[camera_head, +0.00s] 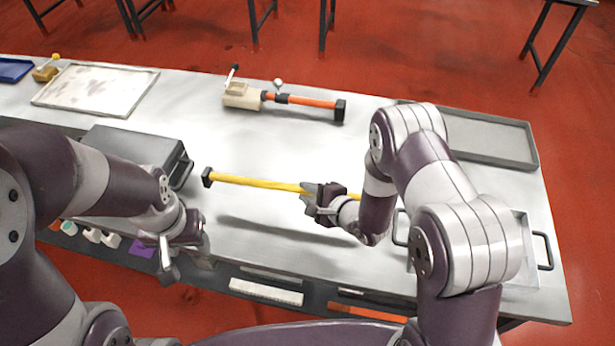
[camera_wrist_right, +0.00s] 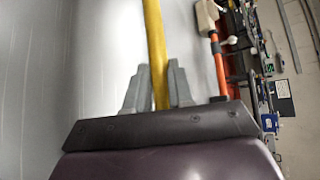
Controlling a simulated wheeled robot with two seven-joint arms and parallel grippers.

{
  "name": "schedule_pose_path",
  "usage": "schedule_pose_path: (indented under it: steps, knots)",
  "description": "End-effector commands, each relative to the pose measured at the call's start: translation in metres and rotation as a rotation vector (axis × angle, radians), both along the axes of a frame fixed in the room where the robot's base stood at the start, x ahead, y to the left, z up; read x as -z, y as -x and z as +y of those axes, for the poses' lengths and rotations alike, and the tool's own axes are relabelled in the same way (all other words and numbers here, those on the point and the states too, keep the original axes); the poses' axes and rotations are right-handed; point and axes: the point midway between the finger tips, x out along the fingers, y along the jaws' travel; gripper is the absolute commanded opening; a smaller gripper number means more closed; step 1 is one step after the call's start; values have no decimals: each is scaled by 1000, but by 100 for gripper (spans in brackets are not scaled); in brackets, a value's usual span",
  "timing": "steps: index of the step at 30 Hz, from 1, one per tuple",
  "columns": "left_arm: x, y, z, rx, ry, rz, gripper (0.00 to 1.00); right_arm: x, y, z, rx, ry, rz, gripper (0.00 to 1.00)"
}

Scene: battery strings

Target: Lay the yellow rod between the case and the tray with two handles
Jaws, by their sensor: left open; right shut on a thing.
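The yellow rod (camera_head: 255,182) has a black end block at its left end and runs left to right above the table, with a shadow below it. My right gripper (camera_head: 312,193) is shut on the rod; the rod also shows between its fingers in the right wrist view (camera_wrist_right: 155,45). The dark grey case (camera_head: 135,146) lies on the table to the left of the rod. The tray with two handles (camera_head: 520,265) is at the right, partly hidden behind my right arm. My left gripper (camera_head: 172,262) is open and empty near the table's front edge, below the case.
An orange rod with a beige tool head (camera_head: 243,96) lies at the back. A flat metal tray (camera_head: 95,90) is at the back left and a dark grey tray (camera_head: 490,139) at the back right. The table between case and handled tray looks clear under the rod.

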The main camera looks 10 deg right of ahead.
Motion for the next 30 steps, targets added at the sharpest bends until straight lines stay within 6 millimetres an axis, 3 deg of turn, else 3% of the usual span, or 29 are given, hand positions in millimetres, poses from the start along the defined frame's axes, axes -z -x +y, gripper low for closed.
schedule_pose_path:
  steps: [18,30]
  knots:
    - [59,0,0,0,0,1,52,61,0,0,1,-1,-2,0]
    - [60,0,0,0,0,0,52,62,0,0,0,0,-1,0]
